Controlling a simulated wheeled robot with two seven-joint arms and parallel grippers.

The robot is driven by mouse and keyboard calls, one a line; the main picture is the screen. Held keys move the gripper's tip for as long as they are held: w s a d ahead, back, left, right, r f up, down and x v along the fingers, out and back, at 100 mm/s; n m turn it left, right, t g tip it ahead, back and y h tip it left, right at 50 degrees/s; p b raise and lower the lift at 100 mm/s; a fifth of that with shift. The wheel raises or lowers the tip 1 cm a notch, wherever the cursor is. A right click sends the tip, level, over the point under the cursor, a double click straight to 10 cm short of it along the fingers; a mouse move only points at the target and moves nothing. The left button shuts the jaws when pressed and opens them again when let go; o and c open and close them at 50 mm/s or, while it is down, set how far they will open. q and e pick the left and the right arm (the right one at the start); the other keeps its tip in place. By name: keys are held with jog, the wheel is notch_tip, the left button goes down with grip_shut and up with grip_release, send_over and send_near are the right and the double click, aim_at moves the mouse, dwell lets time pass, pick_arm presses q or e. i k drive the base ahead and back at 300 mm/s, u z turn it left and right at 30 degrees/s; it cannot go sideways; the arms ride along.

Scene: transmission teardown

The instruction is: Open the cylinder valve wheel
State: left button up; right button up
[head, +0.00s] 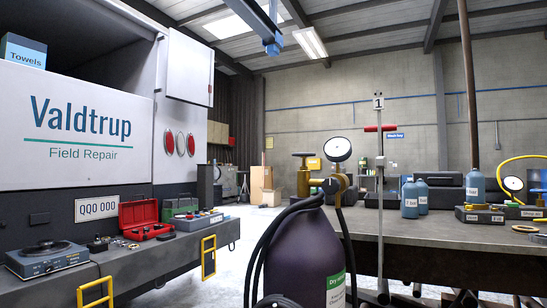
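A dark purple gas cylinder (305,255) stands upright in the lower middle of the head view, with a green and white label (336,290) starting "Dry". Brass valve fittings (304,182) sit on its top. A small, flat, brownish wheel (302,154) on a short stem tops the fittings and appears to be the valve wheel. A round white-faced gauge (338,149) stands just right of it; its reading is too small to tell. A black hose (262,250) hangs down the cylinder's left side. Neither of my grippers is in view, and nothing touches the wheel.
A workbench (440,238) with blue bottles (409,198) is at right. A stand with a red crossbar (380,128) rises behind the cylinder. At left, a truck ledge (120,270) carries a red toolbox (138,215). Open floor (228,262) lies between ledge and cylinder.

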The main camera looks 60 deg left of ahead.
aim_at(303, 155)
jog(key=k, duration=0.35)
jog(key=u, duration=1.4)
jog(key=i, duration=0.15)
jog(key=z, duration=0.1)
